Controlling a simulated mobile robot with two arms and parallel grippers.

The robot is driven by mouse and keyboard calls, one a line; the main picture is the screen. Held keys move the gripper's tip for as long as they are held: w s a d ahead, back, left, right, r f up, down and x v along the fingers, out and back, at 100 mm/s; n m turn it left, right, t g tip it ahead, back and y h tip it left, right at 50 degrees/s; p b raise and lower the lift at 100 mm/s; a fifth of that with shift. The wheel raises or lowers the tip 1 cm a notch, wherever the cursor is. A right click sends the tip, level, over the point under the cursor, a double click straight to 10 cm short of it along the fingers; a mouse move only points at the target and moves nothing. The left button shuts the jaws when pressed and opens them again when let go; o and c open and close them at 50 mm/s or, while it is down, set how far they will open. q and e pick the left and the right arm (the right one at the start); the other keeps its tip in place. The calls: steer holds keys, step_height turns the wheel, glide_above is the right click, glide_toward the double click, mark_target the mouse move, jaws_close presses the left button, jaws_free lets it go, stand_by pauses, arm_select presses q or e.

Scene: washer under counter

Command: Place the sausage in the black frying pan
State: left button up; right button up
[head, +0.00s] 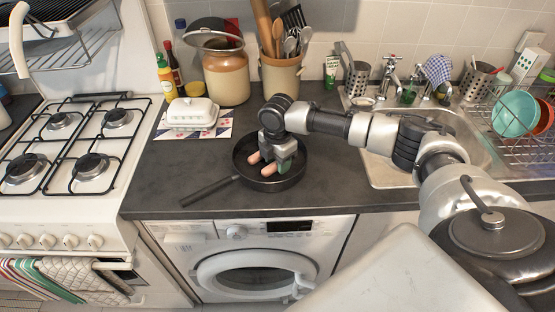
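The black frying pan (294,178) sits on the dark counter above the washer, its handle pointing to the lower left. Pinkish-brown sausage (269,170) shows in two pieces within the pan's outline; I cannot tell whether these are one sausage or two. My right gripper (275,157) points down over the pan, right at the sausage. Its fingers hide part of the sausage, and I cannot tell whether they are closed on it or whether it touches the pan floor. My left gripper is out of view.
A white butter dish (193,112) stands left of the pan. Behind it are a lidded crock (226,77), a utensil jar (281,77) and bottles (166,78). The gas stove (75,145) is at left; the sink (385,172) and dish rack (510,130) are right.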

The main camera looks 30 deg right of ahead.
steer(key=shift+o, duration=0.6)
steer(key=shift+r, duration=0.1)
steer(key=shift+r, duration=0.25)
step_height(320, 180, up, 12)
steer(key=b, duration=0.1)
steer(key=shift+f+b, duration=0.2)
steer(key=shift+b, duration=0.2)
